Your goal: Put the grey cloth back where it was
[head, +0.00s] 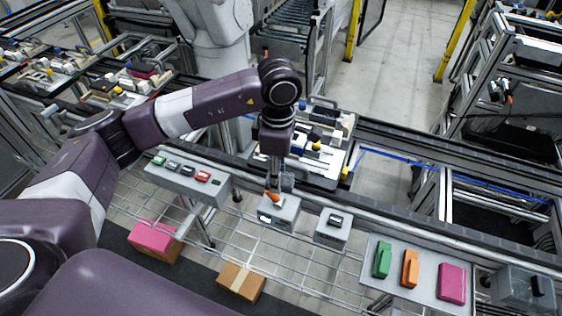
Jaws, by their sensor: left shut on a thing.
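My left gripper (274,188) points down over a small grey box (283,212) near the middle of the head view. It is shut on a small grey piece (288,181), which looks like the grey cloth; its shape is partly hidden by the gripper. An orange part shows at the fingertips, just above the box; I cannot tell whether it touches it. A light grey tray (430,293) at the lower right holds a green cloth (382,260), an orange cloth (410,268) and a pink cloth (452,283). My right gripper is not in view.
Another grey box (333,227) with a dark top piece stands right of the gripper. A grey control panel (187,179) is at the left. A pink-topped carton (155,241) and a brown carton (241,282) sit lower. A loaded pallet (318,160) lies behind the gripper.

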